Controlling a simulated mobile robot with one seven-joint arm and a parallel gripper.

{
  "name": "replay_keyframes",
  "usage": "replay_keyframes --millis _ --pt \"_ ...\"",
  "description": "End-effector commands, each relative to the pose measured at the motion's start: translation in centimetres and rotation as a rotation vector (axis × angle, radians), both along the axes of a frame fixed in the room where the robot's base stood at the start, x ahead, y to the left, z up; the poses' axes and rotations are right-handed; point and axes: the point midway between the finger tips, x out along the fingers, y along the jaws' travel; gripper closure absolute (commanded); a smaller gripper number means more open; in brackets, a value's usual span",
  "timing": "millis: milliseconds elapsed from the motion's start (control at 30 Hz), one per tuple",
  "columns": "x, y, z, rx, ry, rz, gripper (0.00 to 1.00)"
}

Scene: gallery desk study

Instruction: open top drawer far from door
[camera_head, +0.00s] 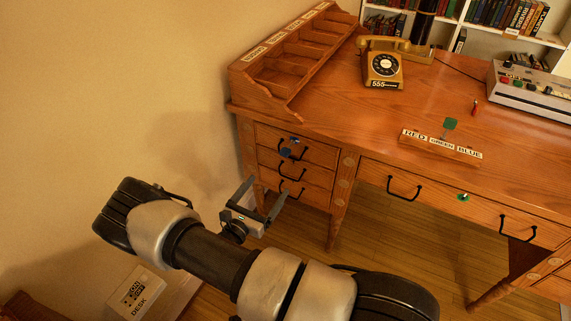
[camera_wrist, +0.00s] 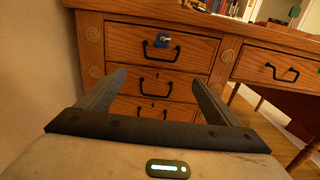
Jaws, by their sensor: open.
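The wooden desk's left pedestal has a stack of drawers with black handles. The top drawer (camera_head: 318,151) looks closed; a small blue item sits above its handle, and it also shows in the wrist view (camera_wrist: 190,49). The top drawer's handle (camera_wrist: 161,50) is a black bail. My gripper (camera_head: 263,202) is open and empty in front of the pedestal, apart from the drawer fronts. In the wrist view its two fingers (camera_wrist: 157,77) point at the drawers, with the top handle beyond and above the tips. The lowest drawer is partly hidden by my gripper.
A wide centre drawer (camera_head: 440,200) with two handles is right of the pedestal. The desktop holds a yellow telephone (camera_head: 382,66), a wooden sorter (camera_head: 290,55), a RED GREEN BLUE stand (camera_head: 440,148) and a control box (camera_head: 530,88). A wall is at left.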

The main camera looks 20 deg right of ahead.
Motion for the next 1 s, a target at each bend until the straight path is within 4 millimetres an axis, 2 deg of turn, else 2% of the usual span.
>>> replay_keyframes --millis 300,533,733,1000 --pt "5.2 -5.0 -0.2 0.001 -0.001 -0.005 0.14" --pt "8.3 -7.9 -0.2 0.002 -0.001 -0.004 0.14" --pt "9.7 -9.2 -0.1 0.002 -0.001 -0.002 0.14" --pt "10.0 -9.4 0.0 0.002 0.001 -0.002 0.14"
